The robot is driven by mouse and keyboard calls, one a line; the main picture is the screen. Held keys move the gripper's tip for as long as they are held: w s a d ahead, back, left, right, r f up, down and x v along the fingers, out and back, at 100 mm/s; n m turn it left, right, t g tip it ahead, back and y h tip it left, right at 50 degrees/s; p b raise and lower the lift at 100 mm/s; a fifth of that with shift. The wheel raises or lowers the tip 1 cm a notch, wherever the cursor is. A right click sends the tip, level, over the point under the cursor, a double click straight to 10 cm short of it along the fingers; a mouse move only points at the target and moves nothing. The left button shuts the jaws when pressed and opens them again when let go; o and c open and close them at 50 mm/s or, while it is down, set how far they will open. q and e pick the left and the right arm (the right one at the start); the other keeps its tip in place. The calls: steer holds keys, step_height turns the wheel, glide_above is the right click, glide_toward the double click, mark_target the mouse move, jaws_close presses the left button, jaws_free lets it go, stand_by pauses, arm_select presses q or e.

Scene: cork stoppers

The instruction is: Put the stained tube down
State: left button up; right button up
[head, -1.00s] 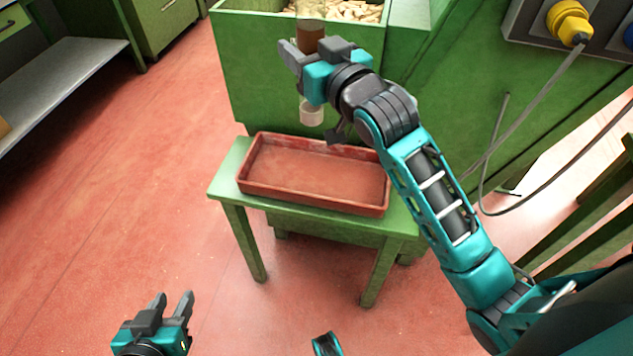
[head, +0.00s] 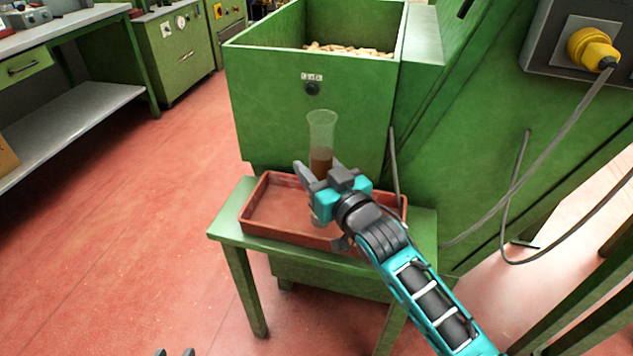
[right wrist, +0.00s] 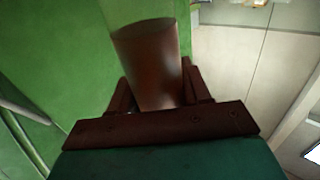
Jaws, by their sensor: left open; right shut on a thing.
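The stained tube (head: 321,135) is a clear upright cylinder with brown in its middle part. My right gripper (head: 317,176) is shut on it, and its lower end shows below the fingers, in front of the tray. In the right wrist view the brown tube (right wrist: 150,65) stands between the fingers of my right gripper (right wrist: 158,98). The red-brown tray (head: 280,232) lies on the small green table (head: 226,228). I cannot tell whether the tube's foot touches the tray floor. My left gripper (head: 175,353) shows only its fingertips at the bottom edge, apart and empty.
A green hopper (head: 270,95) with cork stoppers (head: 350,50) stands directly behind the tray. A yellow plug (head: 592,48) with a grey cable hangs at the right. The left half of the tray is empty, and red floor lies open to the left.

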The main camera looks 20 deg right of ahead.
step_height(320, 180, down, 3)
steer(key=shift+r+b, duration=0.15)
steer(key=shift+b, duration=0.15)
steer(key=o, duration=1.1)
